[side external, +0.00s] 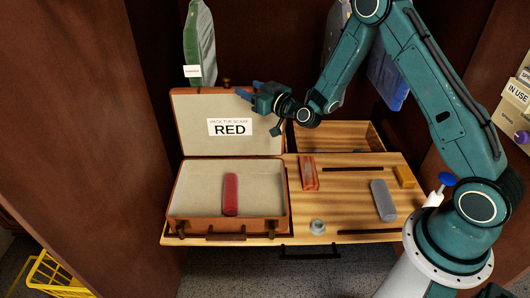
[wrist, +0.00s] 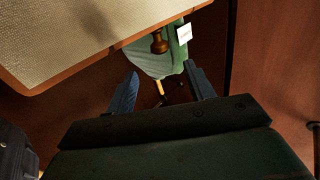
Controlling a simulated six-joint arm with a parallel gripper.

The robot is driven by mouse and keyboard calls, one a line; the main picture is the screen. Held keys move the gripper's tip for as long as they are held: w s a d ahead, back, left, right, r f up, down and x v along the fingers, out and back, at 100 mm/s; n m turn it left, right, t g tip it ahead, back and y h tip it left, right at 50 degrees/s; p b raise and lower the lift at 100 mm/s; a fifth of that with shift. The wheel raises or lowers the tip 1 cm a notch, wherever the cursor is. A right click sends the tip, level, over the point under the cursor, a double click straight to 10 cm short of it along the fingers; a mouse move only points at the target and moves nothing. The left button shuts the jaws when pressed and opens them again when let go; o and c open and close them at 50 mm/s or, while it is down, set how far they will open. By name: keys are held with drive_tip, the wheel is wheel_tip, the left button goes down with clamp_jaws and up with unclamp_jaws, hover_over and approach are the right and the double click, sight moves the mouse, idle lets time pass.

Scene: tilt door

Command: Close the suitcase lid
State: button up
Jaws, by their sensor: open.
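The brown suitcase (side external: 228,229) lies on the wooden table in the side external view. Its lid (side external: 190,113) stands upright at the back, with a white card reading "PACK THE SCARF RED" (side external: 230,127) inside it. A red rolled scarf (side external: 231,194) lies inside the base. My gripper (side external: 248,91) is at the lid's upper right edge and points left; I cannot tell whether it touches. In the wrist view my gripper (wrist: 162,85) is open with nothing between its two blue fingers, and the lid (wrist: 75,35) fills the upper left.
A green garment (side external: 199,45) hangs behind the lid. Dark wood walls enclose both sides.

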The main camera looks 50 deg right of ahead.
sight(222, 76)
drive_tip(key=shift+w, duration=6.75)
clamp_jaws()
drive_tip(key=shift+a, duration=0.1)
